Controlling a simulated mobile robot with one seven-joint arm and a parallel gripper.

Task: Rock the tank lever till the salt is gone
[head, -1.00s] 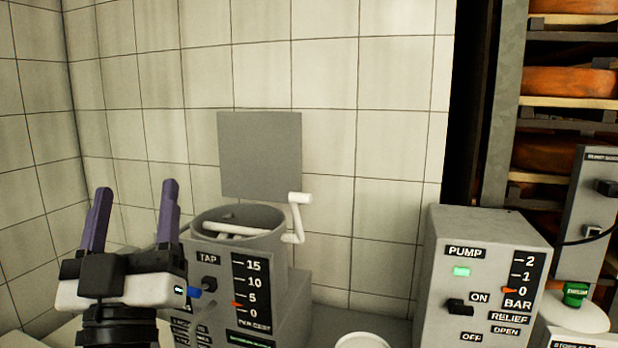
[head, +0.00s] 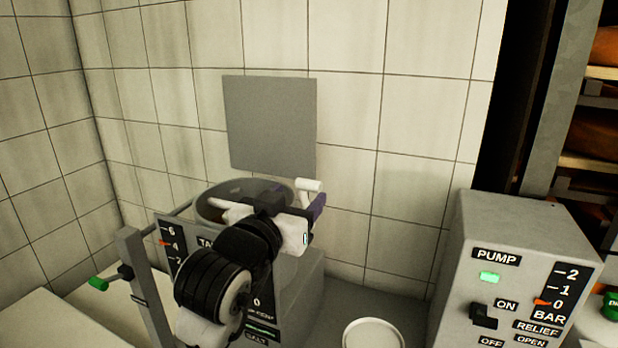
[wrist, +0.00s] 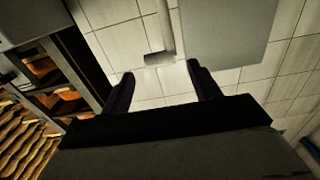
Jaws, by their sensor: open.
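The grey tank (head: 212,206) stands against the tiled wall, its open top partly behind my arm. Its lever has a white handle (head: 309,185) that shows just above my gripper (head: 310,208) at the tank's right side. In the wrist view the lever (wrist: 165,30) comes down from the top edge, and its end lies between and slightly beyond the tips of my gripper (wrist: 160,73). The jaws are open, with a gap on both sides of the lever end. My arm hides most of the tank's per-cent scale, so the pointer cannot be read.
A grey pump box (head: 520,255) with a lit green lamp stands to the right. A white round lid or dish (head: 373,335) is at the front. A grey panel (head: 270,125) is on the wall.

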